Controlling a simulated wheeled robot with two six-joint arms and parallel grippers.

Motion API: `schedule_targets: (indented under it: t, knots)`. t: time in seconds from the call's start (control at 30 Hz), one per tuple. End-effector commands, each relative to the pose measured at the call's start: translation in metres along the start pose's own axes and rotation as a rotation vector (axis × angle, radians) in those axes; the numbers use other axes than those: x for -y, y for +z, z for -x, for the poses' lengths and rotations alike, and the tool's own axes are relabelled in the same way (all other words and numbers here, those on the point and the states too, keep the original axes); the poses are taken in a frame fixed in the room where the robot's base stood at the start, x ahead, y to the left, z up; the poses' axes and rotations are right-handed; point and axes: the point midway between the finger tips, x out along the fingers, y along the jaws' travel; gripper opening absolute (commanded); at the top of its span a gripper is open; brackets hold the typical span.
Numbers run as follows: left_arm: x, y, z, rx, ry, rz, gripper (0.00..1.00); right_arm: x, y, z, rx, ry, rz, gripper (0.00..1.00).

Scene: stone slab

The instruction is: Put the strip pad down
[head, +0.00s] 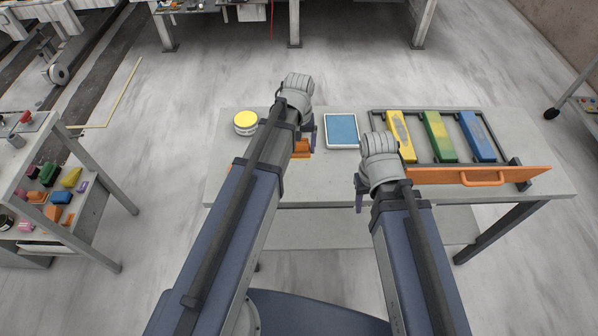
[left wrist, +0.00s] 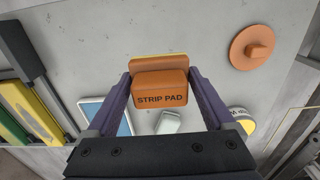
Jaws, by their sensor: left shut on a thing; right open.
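The strip pad (left wrist: 161,92) is an orange block with dark lettering and a thin yellow layer along its far edge. My left gripper (left wrist: 160,100) is shut on it, with a purple finger on either side. In the head view, part of the orange pad (head: 302,147) shows beside my left gripper (head: 306,135), over the grey stone slab table (head: 235,175). I cannot tell whether the pad touches the slab. My right gripper (head: 361,190) is open near the table's front, left of the orange drawer front; my arm hides part of it.
A blue-topped white tray (head: 342,131) lies right of the pad. A yellow-lidded round tin (head: 245,122) stands left. A rack (head: 375,118) holds yellow, green and blue blocks. An orange knobbed disc (left wrist: 254,47) and a white piece (left wrist: 169,122) lie on the slab.

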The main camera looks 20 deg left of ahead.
Motion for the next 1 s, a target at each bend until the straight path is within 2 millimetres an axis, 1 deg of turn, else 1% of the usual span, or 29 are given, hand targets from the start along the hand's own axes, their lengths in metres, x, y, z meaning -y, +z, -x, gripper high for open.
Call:
schedule_targets:
  t: [0.17, 0.4, 0.5, 0.67, 0.73, 0.87, 1.0]
  knots:
    - [0.000, 0.001, -0.019, 0.000, 0.000, -0.001, 0.42, 0.002, -0.001, -0.019, 0.000, 0.000, -0.001, 0.50]
    - [0.000, 0.001, -0.057, 0.000, 0.000, -0.002, 0.42, 0.005, -0.003, -0.057, 0.000, 0.000, -0.001, 0.50]
    - [0.000, 0.001, -0.064, 0.000, 0.000, -0.002, 0.42, 0.006, -0.004, -0.064, 0.000, 0.000, -0.001, 0.50]
    - [-0.001, 0.001, -0.063, 0.000, 0.000, -0.002, 0.42, 0.006, -0.004, -0.062, 0.000, 0.000, -0.001, 0.50]
    - [-0.001, 0.001, -0.066, 0.000, 0.000, -0.002, 0.42, 0.006, -0.004, -0.065, 0.000, 0.000, -0.001, 0.50]
    - [-0.001, 0.001, -0.080, 0.000, 0.000, -0.002, 0.42, 0.008, -0.005, -0.079, 0.000, 0.000, -0.001, 0.50]
    - [0.000, 0.001, -0.098, 0.000, 0.000, -0.002, 0.42, 0.009, -0.006, -0.097, 0.000, 0.000, -0.001, 0.50]
